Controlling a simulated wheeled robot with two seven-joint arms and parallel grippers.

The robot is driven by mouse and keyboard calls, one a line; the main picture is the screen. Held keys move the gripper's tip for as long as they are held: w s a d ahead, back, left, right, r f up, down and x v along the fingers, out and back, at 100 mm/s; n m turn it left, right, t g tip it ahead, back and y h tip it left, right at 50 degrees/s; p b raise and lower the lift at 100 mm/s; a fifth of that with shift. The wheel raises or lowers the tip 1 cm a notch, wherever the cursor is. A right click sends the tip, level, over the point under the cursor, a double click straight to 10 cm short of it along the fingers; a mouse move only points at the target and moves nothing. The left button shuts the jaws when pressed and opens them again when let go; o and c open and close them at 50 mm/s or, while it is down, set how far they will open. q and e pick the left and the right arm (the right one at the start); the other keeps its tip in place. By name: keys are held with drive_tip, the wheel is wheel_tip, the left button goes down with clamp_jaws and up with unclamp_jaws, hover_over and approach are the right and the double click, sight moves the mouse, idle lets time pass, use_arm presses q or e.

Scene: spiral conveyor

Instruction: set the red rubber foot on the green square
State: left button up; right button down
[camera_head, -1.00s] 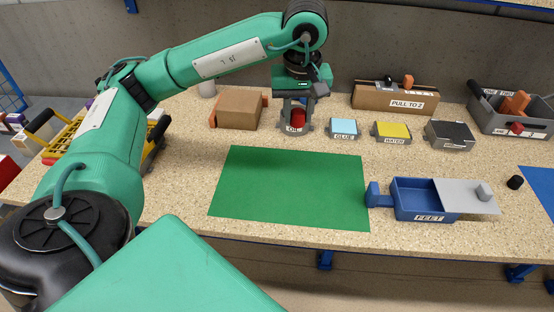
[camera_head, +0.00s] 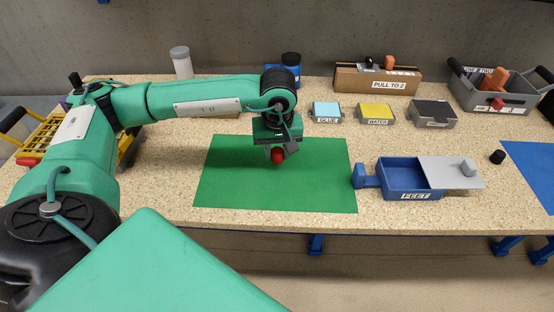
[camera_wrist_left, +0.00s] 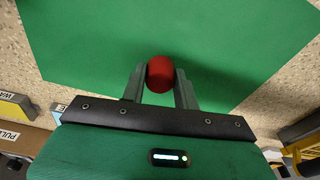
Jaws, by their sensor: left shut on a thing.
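The red rubber foot (camera_head: 277,155) is a small, rounded red piece. My left gripper (camera_head: 276,149) is shut on it and points down over the green square (camera_head: 235,188). In the left wrist view the red foot (camera_wrist_left: 160,73) sits between the two grey fingers of the left gripper (camera_wrist_left: 160,77), with the green square (camera_wrist_left: 215,35) behind it. I cannot tell whether the foot touches the square. The rest of the square is bare. My right gripper is out of view.
The open blue FEET box (camera_head: 408,177) stands right of the square, with a grey sliding lid (camera_head: 447,174). A black foot (camera_head: 497,157) lies farther right. GLUE (camera_head: 327,112) and WATER (camera_head: 376,113) bins stand behind. My forearm hides part of the back left.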

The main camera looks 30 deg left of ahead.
sight(277, 160)
use_arm(q)
wheel_tip(277, 160, down, 3)
drive_tip(key=shift+r, duration=0.1)
drive_tip(key=shift+f, duration=0.4)
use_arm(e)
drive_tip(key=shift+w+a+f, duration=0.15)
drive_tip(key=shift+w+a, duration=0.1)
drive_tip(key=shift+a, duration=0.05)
use_arm(q)
drive_tip(key=o, duration=1)
drive_tip(key=shift+c, duration=0.2)
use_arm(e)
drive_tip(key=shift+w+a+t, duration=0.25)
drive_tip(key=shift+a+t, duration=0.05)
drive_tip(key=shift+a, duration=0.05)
